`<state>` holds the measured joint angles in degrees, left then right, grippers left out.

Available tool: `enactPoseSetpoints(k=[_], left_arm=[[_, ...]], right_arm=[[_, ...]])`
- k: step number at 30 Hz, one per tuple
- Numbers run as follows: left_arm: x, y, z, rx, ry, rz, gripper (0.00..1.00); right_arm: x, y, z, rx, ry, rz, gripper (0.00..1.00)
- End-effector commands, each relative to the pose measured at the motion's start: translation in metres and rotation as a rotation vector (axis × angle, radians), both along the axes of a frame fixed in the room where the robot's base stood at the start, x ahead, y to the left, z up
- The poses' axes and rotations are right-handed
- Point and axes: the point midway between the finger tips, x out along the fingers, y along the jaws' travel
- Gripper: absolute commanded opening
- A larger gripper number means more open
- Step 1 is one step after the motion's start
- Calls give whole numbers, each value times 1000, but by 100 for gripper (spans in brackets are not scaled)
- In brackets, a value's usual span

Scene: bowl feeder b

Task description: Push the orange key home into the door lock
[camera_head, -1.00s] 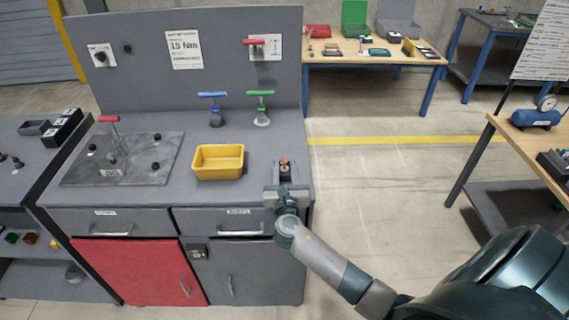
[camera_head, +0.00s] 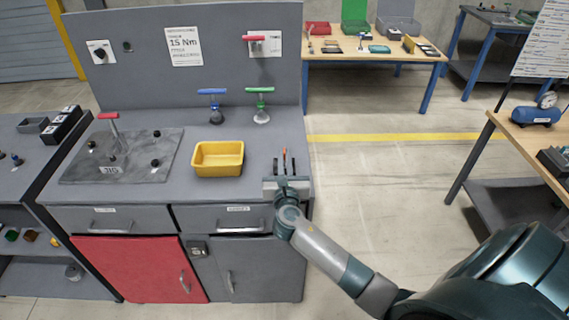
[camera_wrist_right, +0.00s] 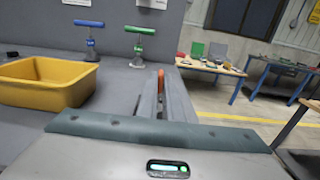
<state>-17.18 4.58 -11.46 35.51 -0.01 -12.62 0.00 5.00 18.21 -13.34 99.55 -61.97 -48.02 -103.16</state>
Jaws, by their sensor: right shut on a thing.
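My right gripper (camera_head: 285,164) is over the right end of the grey workbench top, fingers pointing toward the back panel. It is shut on the orange key (camera_head: 285,154), which shows as a thin orange piece between the fingertips. In the right wrist view the orange key (camera_wrist_right: 161,76) stands out between the two long fingers; the rest of it is hidden. A dark box with a light face, which looks like the door lock (camera_head: 198,248), sits at the top of the grey cabinet door, apart from the key. My left gripper is not in view.
A yellow bin (camera_head: 217,170) stands left of the gripper. Blue (camera_head: 211,92) and green (camera_head: 260,90) T-handled tools stand behind it. A red T-handle (camera_head: 256,38) sticks out from the back panel (camera_head: 205,50). The floor right of the workbench is clear.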

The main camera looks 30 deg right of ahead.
Motion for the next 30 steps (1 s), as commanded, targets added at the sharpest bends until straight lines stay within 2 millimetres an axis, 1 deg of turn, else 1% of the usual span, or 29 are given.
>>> enactPoseSetpoints(k=[1,3,5,12,18,24,30], left_arm=[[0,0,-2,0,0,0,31],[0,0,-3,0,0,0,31],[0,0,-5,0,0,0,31],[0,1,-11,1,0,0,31],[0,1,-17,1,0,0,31],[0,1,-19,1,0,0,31],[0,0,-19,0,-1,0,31]], right_arm=[[0,0,9,0,-6,0,0],[-1,-1,21,0,-6,0,0],[-10,-12,24,-3,-2,-1,0],[-42,-46,51,-4,-1,-1,0],[-64,-70,72,-4,-1,0,0],[-76,-83,83,-2,0,-1,0],[-79,-86,86,0,1,0,0]])
